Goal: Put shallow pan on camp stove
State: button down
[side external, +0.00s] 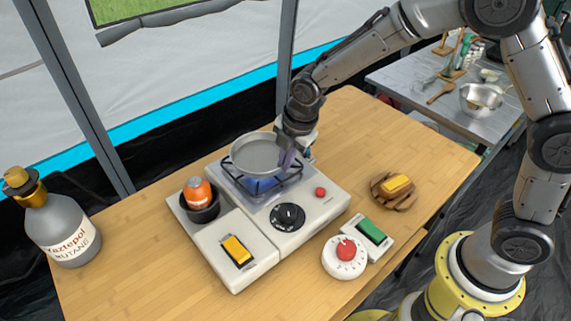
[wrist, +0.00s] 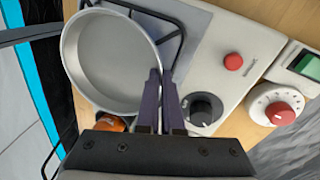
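The shallow pan (side external: 258,154) is a round, light grey metal pan, empty inside. It is over the burner of the camp stove (side external: 328,203), with a blue flame (side external: 259,185) showing below it. I cannot tell whether its base touches the black grate (wrist: 178,38). In the wrist view the pan (wrist: 108,62) fills the left side. My gripper (side external: 288,160) is at the pan's right side. Its purple fingers (wrist: 162,80) are close together, one inside the rim and one outside, shut on the rim.
The stove front has a black knob (side external: 287,216), a red button (side external: 320,192) and a yellow switch (side external: 237,250). An orange canister (side external: 198,192) sits at its left. The table's back right is clear.

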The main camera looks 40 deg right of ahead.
jog(key=shift+f, duration=0.7)
jog(key=c, duration=1.5)
grip_release()
jog(key=shift+f, duration=0.2)
jog(key=o, duration=0.4)
jog(key=v, duration=1.2)
jog(key=shift+r, duration=0.25)
